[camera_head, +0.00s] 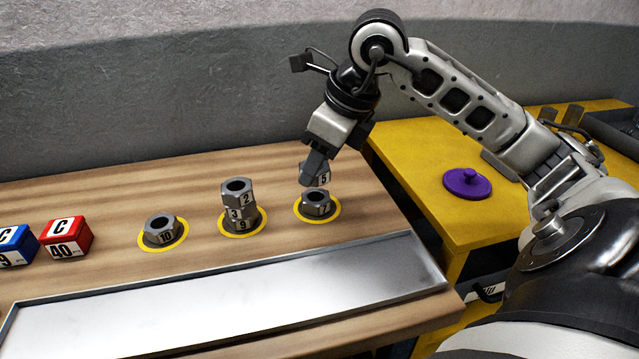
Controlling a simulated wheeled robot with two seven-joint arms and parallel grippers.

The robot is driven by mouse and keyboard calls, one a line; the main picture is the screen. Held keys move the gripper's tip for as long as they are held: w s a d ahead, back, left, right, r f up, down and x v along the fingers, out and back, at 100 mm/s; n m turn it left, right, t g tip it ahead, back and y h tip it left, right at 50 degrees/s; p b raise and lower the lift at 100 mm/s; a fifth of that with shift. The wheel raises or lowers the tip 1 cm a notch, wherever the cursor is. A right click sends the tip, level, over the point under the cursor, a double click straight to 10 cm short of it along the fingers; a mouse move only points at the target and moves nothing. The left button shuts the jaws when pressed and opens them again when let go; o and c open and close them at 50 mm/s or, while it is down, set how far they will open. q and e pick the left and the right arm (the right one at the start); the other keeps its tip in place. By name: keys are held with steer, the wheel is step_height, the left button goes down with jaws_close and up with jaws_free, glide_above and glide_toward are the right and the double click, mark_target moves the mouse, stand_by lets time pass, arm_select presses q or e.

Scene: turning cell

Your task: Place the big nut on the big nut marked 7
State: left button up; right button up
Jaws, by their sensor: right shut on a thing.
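The big nut marked 7 (315,206) sits on a yellow ring (334,214) at the right of the wooden table. My right gripper (315,165) is shut on a grey nut marked 5 (322,180), just above the nut marked 7. The held nut is partly hidden by the gripper fingers. It looks slightly apart from the nut below, but I cannot tell for sure whether they touch. My left gripper does not show.
Red (66,239) and blue (14,246) blocks stand farther left. A metal tray (230,300) lies in front. A purple lid (467,184) lies on the yellow table (420,150).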

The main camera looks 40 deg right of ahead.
mark_target(326, 166)
steer(key=shift+w+d+f, duration=0.1)
steer(key=shift+d+f, duration=0.05)
steer(key=shift+f, duration=0.8)
steer(key=shift+w+d+f, duration=0.1)
steer(key=shift+d+f, duration=0.05)
steer(key=shift+f, duration=0.75)
steer(key=shift+f+b, duration=0.15)
steer(key=shift+b, duration=0.15)
steer(key=o, duration=1.1)
steer(key=shift+r, duration=0.2)
steer(key=v, duration=1.2)
steer(key=shift+s+f, duration=0.1)
